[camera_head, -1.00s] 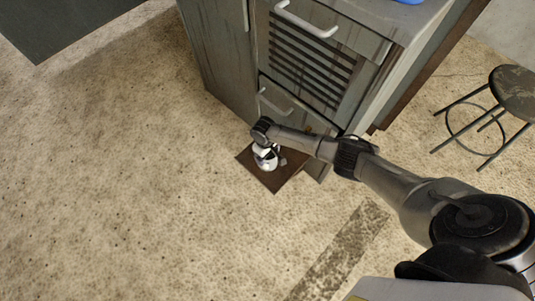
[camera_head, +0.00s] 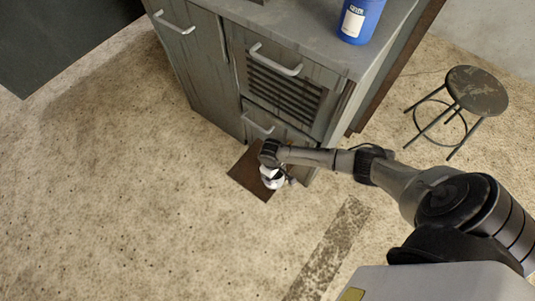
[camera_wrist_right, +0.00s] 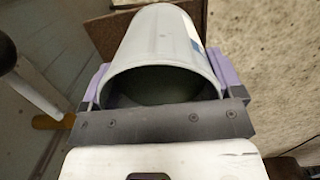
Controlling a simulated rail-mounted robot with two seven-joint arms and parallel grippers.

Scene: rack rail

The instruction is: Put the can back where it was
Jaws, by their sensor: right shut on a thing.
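My right gripper (camera_wrist_right: 165,95) is shut on a pale grey-white can (camera_wrist_right: 165,35), one purple finger on each side. In the right wrist view the can's round, dark end faces the camera. A bit of blue shows at its right edge. In the head view my right gripper (camera_head: 272,178) is low in front of the grey cabinet (camera_head: 215,60), over a brown flat panel (camera_head: 246,178); the can is hard to tell from the white gripper there. A blue can (camera_head: 362,18) with a white label stands on the cabinet top. My left gripper is not in view.
The cabinet has doors and drawers with pale handles (camera_head: 275,62). A dark round stool (camera_head: 476,90) stands at the right. A dark panel (camera_head: 60,40) fills the upper left corner. The concrete floor (camera_head: 120,200) at left is clear.

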